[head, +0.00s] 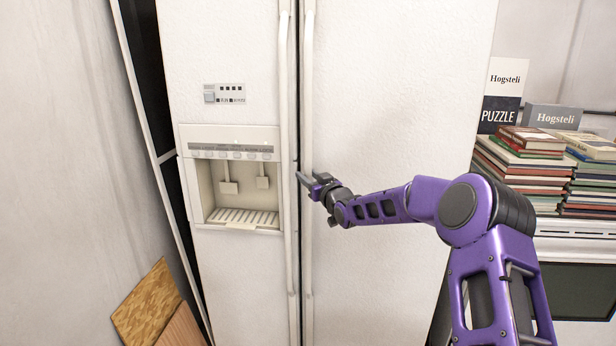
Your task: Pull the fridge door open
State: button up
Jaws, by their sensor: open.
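The white fridge (400,90) stands upright ahead, with two tall doors side by side. Both doors look shut, with a narrow dark seam between them. The left door (215,50) has a water and ice dispenser (235,180) and a long vertical handle (284,130). The right door has its own long vertical handle (308,100) beside the seam. My gripper (304,182) is open at the right door's handle, at about the dispenser's height. I cannot tell whether the fingers touch the handle or straddle it.
Stacks of books (530,160) and boxes stand on a white unit to the right of the fridge. Wooden boards (148,305) lean at the lower left by the wall (60,150). The right door's front is clear except for my purple arm.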

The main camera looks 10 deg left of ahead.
jog(key=shift+w, duration=0.1)
jog(key=shift+c, duration=0.2)
grip_shut()
dwell(1.3)
